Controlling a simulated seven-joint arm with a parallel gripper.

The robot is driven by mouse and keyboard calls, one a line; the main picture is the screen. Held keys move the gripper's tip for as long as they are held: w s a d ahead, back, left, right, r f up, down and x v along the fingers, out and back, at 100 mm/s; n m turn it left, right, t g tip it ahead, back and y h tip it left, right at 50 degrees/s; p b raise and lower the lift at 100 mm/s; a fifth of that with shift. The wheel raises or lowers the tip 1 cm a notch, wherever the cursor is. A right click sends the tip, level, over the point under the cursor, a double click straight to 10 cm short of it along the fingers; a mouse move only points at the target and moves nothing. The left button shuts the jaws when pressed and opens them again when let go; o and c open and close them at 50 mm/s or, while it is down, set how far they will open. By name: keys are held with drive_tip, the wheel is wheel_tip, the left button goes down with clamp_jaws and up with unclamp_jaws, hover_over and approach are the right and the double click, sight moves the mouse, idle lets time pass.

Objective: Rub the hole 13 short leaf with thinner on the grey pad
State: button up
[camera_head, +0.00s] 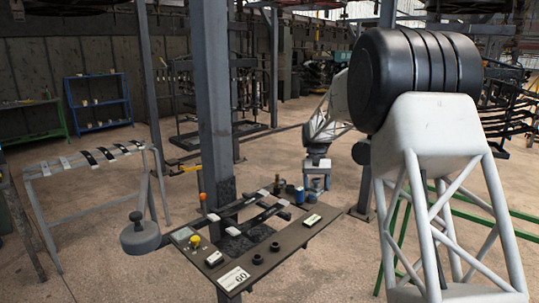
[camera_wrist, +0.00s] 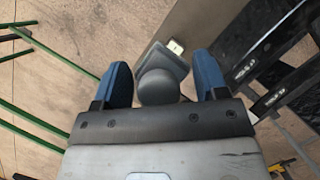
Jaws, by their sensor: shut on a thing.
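My gripper (camera_wrist: 164,86) is shut on a grey pad (camera_wrist: 160,62) with a rounded knob; its two blue fingers stand either side of it. In the head view my gripper (camera_head: 318,183) hangs just past the bench's far right edge; the pad is too small to make out there. Two dark leaves with pale ends lie across the bench, a farther one (camera_head: 243,206) and a nearer one (camera_head: 262,217). In the wrist view dark leaves with small white print (camera_wrist: 262,50) lie to the right, apart from the pad. I cannot read which is hole 13.
The dark bench (camera_head: 285,240) carries a card marked 60 (camera_head: 233,278), a yellow knob (camera_head: 195,240), black round cups (camera_head: 258,258) and cans (camera_head: 299,195). A grey post (camera_head: 213,90) rises beside it. A rack of leaves (camera_head: 88,157) stands left.

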drive_tip(key=w+a+f+m+y, duration=0.1)
drive_tip(key=w+a, duration=0.2)
drive_tip(key=a, duration=0.5)
drive_tip(key=w+a+f+m, duration=0.2)
drive_tip(key=a, duration=0.6)
drive_tip(key=m+y, duration=0.1)
drive_tip(key=m, duration=0.2)
hover_over(227, 215)
drive_tip(key=w, duration=0.2)
wheel_tip(227, 215, down, 2)
drive_tip(key=shift+a+f+t, duration=0.15)
drive_tip(key=shift+f+t, duration=0.1)
drive_tip(key=shift+t, duration=0.05)
drive_tip(key=shift+f, duration=0.2)
drive_tip(key=shift+f, duration=2.75)
drive_tip(key=shift+f, duration=0.35)
drive_tip(key=shift+w+a, duration=0.35)
drive_tip(key=shift+w, duration=0.05)
drive_tip(key=shift+s+d, duration=0.1)
drive_tip(key=shift+d, duration=0.05)
drive_tip(key=shift+s+d, duration=0.6)
